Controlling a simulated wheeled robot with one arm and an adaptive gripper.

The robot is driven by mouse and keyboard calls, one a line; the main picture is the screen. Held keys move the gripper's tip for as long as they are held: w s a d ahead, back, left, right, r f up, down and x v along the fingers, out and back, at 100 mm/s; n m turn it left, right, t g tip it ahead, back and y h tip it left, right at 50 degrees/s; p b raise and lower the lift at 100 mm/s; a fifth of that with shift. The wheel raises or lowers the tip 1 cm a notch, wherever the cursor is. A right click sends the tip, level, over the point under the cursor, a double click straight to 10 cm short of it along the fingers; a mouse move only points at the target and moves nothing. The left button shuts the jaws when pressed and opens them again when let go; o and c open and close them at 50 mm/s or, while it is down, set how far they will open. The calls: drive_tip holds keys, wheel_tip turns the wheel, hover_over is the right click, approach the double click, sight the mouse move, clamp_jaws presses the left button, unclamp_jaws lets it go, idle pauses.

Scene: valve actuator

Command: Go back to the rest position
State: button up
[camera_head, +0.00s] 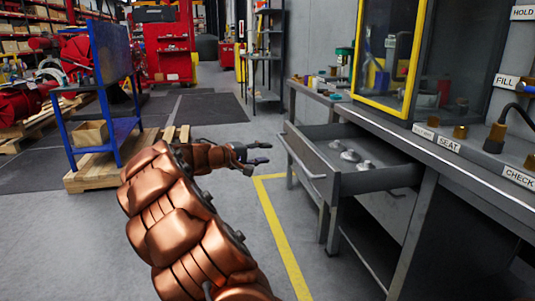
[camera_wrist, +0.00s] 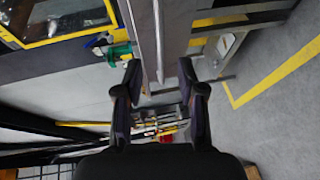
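My gripper (camera_head: 262,154) shows in the head view at the end of my copper-coloured arm, just left of the open drawer's front. It points right, over the floor. In the wrist view my gripper (camera_wrist: 160,75) has its two dark fingers well apart with nothing between them. The drawer (camera_head: 375,181) is pulled out of the grey workbench (camera_head: 455,170). Several small silvery parts (camera_head: 350,155) lie in it. Its bar handle (camera_head: 302,158) is on the side facing my gripper. I cannot tell the exact gap between them.
A yellow-framed cabinet (camera_head: 415,60) stands on the bench. A blue rack (camera_head: 112,90) on a wooden pallet (camera_head: 100,172) stands at left. A dark shelf (camera_head: 264,60) and a red tool cabinet (camera_head: 174,60) are farther back. The floor left of the yellow line (camera_head: 280,230) is open.

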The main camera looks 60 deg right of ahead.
idle(0.5)
drive_tip(key=s+a+r+t+y+p, duration=0.1)
drive_tip(key=s+a+r+y+p, duration=0.3)
drive_tip(key=a+r+p, duration=0.65)
drive_tip(key=s+a+r+n+t+y+p, duration=0.1)
drive_tip(key=s+a+p, duration=0.4)
drive_tip(key=a, duration=1)
drive_tip(key=s+a+r+n+t+y+p, duration=0.1)
drive_tip(key=s+a+r+n+y+p, duration=0.2)
drive_tip(key=a+p, duration=0.7)
drive_tip(key=s+a+r+n+t+y+p, duration=0.1)
drive_tip(key=s+a+y+p, duration=0.5)
drive_tip(key=a, duration=1.4)
wheel_tip(320, 180, up, 2)
drive_tip(key=shift+s+r+n+t+y+p, duration=0.1)
drive_tip(key=shift+s+n+t+y+p, duration=0.3)
drive_tip(key=shift+p, duration=0.5)
